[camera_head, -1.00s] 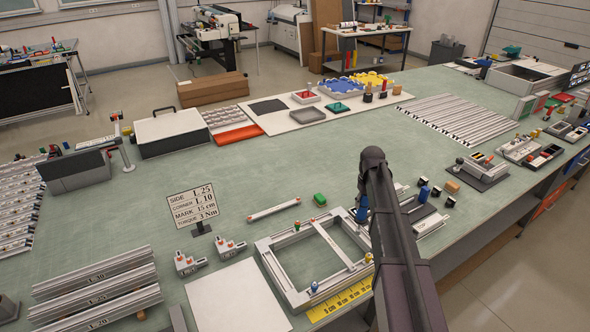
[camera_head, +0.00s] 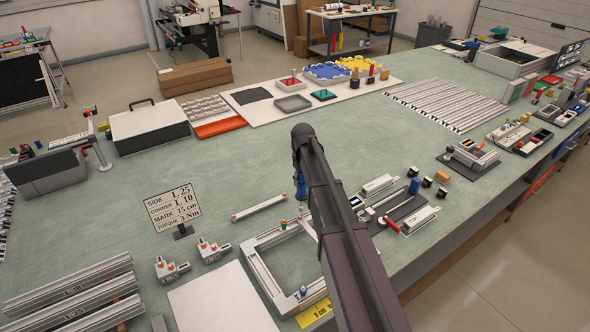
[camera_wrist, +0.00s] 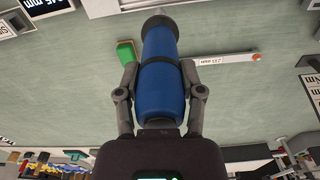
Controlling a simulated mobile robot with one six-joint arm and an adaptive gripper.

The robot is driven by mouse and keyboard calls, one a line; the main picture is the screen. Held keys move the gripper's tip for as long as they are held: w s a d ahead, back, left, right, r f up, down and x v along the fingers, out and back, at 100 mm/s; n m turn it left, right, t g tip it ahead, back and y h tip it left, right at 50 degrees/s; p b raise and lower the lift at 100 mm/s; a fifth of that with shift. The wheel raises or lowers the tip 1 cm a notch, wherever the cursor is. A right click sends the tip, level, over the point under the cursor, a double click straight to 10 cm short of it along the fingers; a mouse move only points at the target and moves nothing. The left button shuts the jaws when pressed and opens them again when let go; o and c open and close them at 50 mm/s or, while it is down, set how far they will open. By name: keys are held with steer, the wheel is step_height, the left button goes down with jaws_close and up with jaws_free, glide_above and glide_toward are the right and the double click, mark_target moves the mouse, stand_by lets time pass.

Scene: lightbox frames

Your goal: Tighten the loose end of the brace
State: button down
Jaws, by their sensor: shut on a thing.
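My gripper (camera_wrist: 160,78) is shut on a blue driver (camera_wrist: 160,95), a thick handle with a black band and a dark round tip. In the head view my gripper (camera_head: 301,172) holds the blue driver (camera_head: 301,190) over the bench, beyond the far side of the frame. The pale metal frame (camera_head: 262,277) lies at the front. It has a green knob (camera_head: 283,224) at its far side and a blue knob (camera_head: 303,291) at its near side. My arm hides its right part and the brace.
A sign (camera_head: 173,205) reads torque 3 Nm. Metal profiles (camera_head: 75,292) lie front left. A dark pad (camera_head: 395,208) with tools is right of my arm. The bench middle is clear.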

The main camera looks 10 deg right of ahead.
mark_target(300, 188)
steer(key=shift+w+a, duration=0.2)
steer(key=shift+a, duration=0.35)
steer(key=s+r+p, duration=0.3)
steer(key=r+p, duration=0.3)
steer(key=shift+s+r+p, duration=0.3)
steer(key=shift+s+p, duration=0.05)
steer(key=shift+s, duration=0.05)
steer(key=shift+a, duration=0.1)
steer(key=shift+s, duration=0.1)
steer(key=shift+s+f+b, duration=0.1)
steer(key=shift+f+b, duration=3.4)
steer(key=shift+b, duration=0.05)
stand_by(1.1)
